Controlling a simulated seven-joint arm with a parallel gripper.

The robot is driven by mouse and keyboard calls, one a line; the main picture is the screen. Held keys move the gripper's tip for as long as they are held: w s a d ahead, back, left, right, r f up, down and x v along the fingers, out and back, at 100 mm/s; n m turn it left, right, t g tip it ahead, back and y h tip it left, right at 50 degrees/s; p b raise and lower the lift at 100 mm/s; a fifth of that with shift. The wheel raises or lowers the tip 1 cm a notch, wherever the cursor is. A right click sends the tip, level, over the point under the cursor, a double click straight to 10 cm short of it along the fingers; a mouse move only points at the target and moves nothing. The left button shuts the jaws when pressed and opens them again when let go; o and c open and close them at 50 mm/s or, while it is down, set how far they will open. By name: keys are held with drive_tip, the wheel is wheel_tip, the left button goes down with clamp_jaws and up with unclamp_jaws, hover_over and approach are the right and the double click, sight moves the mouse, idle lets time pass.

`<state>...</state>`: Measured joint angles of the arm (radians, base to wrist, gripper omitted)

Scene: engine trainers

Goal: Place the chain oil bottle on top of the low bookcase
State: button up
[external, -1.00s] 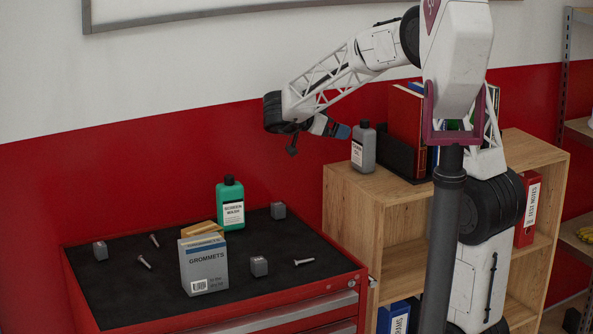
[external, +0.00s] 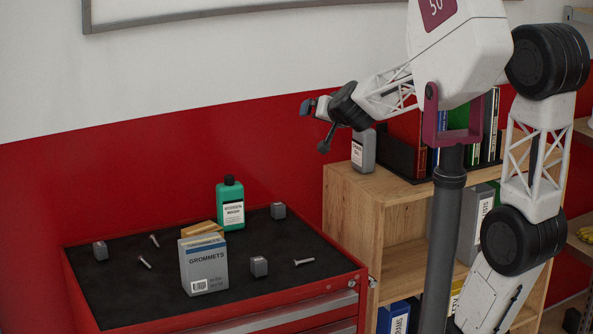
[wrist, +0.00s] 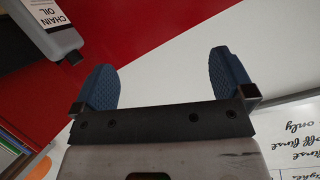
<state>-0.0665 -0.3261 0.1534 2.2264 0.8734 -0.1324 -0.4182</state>
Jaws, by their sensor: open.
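The chain oil bottle (external: 363,155) is grey with a white label and stands upright on the front left of the top of the low bookcase (external: 398,186). In the wrist view the chain oil bottle (wrist: 52,42) shows at the upper left, its label reading CHAIN OIL, outside the fingers and apart from them. My gripper (external: 311,106) is up and to the left of the bottle, pointing away from it. In the wrist view my gripper (wrist: 163,75) has its two blue fingers spread with nothing between them. My wrist partly covers the bottle's top in the external view.
Books in a black holder (external: 397,158) stand right of the bottle. A red tool cabinet (external: 345,277) at left carries a green bottle (external: 231,206), a grommets box (external: 204,265) and several small metal parts. A whiteboard (wrist: 290,130) hangs on the wall.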

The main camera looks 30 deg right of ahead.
drive_tip(key=s+d+f+n+g, duration=0.1)
drive_tip(key=s+f+g, duration=0.2)
drive_tip(key=s, duration=0.7)
drive_tip(key=s+f+n+g, duration=0.2)
drive_tip(key=s+f+g, duration=0.2)
drive_tip(key=s, duration=0.7)
drive_tip(key=s+d+f+n+g, duration=0.1)
drive_tip(key=s+f+n+g, duration=0.1)
drive_tip(key=s+f, duration=0.4)
drive_tip(key=s+g, duration=0.1)
drive_tip(key=s, duration=0.4)
drive_tip(key=shift+s+d+g+y, duration=0.2)
drive_tip(key=shift+d+g+y, duration=0.1)
drive_tip(key=shift+d+g, duration=0.1)
